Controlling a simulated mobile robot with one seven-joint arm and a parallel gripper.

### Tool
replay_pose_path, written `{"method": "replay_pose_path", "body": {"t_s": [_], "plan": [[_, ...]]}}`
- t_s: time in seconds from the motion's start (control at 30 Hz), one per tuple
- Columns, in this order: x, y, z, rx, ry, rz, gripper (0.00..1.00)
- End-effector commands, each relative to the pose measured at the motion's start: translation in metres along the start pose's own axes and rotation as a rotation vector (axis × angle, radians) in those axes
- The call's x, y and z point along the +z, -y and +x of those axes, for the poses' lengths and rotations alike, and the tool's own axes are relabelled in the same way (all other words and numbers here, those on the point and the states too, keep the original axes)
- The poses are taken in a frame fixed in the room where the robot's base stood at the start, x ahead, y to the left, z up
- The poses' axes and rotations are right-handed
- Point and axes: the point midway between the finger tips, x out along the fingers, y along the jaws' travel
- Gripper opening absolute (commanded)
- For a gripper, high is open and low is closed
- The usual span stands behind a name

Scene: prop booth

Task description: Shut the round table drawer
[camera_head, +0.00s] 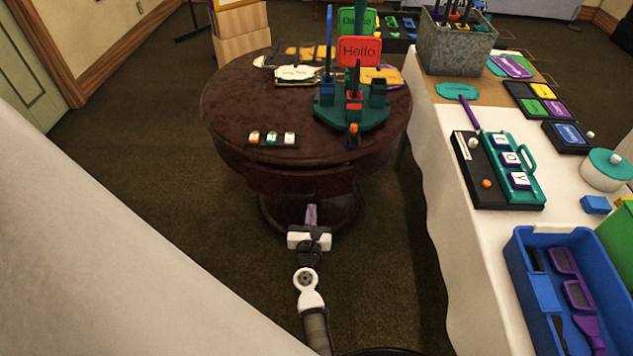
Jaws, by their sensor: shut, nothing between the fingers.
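The round table (235,115) is dark reddish-brown wood on a pedestal, in the upper middle of the head view. Its drawer (300,182) shows as a dark wooden front under the near edge of the top, with a dark line above it. From this angle I cannot tell how far it stands out. My gripper (311,214) is low in front of the table, just below the drawer front in the picture, fingers pointing toward the table. It is shut and holds nothing. I cannot tell whether it touches the table.
Signs, including a red "Hello" sign (359,51), a green stand (372,116) and small lettered blocks (272,138) stand on the round table. A white-covered table (460,240) with trays and a blue bin (533,282) runs along the right. A pale panel (100,240) fills the lower left.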

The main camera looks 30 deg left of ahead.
Motion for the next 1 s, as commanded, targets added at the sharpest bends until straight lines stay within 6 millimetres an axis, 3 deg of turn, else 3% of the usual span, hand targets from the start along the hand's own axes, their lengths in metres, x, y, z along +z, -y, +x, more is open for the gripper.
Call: {"method": "replay_pose_path", "body": {"t_s": [0.3,0.5,0.7,1.0], "plan": [[0.001,0.0,0.065,0.0,0.002,0.0,0.0],[0.0,0.0,0.092,0.0,0.001,0.0,0.0],[0.0,0.0,0.104,0.0,0.0,-0.001,0.0],[0.0,0.0,0.105,0.001,0.0,-0.001,0.0]]}}
